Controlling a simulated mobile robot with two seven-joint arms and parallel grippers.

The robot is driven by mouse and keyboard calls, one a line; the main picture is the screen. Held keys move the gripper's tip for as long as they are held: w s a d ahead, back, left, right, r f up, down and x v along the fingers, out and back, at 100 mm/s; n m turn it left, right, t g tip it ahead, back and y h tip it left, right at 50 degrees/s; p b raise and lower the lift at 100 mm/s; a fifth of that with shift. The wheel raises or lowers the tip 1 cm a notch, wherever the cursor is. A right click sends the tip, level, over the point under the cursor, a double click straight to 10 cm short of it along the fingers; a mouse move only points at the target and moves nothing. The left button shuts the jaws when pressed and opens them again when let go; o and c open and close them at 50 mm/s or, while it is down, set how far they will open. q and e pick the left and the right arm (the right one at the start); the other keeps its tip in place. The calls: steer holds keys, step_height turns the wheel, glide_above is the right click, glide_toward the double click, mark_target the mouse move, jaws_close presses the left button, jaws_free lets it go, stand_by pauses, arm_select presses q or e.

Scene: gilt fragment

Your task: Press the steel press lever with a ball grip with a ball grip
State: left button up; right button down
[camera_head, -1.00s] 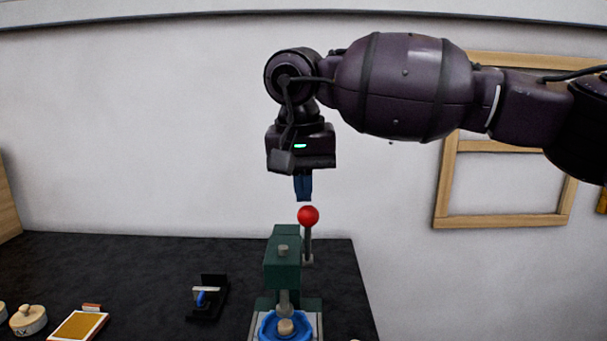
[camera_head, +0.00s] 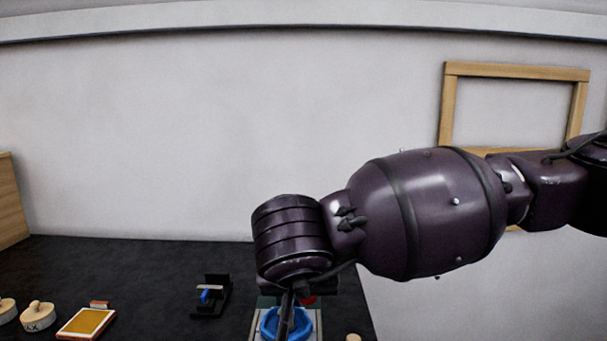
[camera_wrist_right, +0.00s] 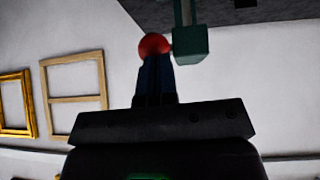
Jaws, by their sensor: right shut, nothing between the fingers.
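The red ball grip (camera_wrist_right: 154,45) of the press lever is at the fingertips of my right gripper (camera_wrist_right: 155,60) in the right wrist view. The fingers are shut with nothing between them and overlap the ball; I cannot tell whether they touch. In the head view only a sliver of the red ball (camera_head: 308,300) shows beneath my right wrist, low beside the press. The green press body (camera_wrist_right: 191,45) is right of the ball in the wrist view. In the head view my arm hides most of the press and my right fingers. My left gripper is out of view.
A blue ring-shaped part (camera_head: 269,325) lies at the press base. On the dark table (camera_head: 130,270), a small black stand (camera_head: 212,298), an orange pad (camera_head: 86,323) and round wooden pieces (camera_head: 37,316) lie to the left. Wooden frames (camera_head: 515,71) hang on the wall.

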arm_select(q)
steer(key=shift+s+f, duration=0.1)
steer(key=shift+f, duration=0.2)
arm_select(e)
steer(key=f, duration=0.2)
steer(key=shift+s+f, duration=0.25)
steer(key=shift+f, duration=0.05)
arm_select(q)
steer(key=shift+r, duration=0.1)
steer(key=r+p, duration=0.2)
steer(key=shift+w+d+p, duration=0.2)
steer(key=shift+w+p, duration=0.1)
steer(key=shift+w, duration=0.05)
arm_select(e)
steer(key=v, duration=1.3)
steer(key=shift+a, duration=0.3)
steer(key=shift+w+r, duration=0.1)
steer(key=shift+r, duration=0.05)
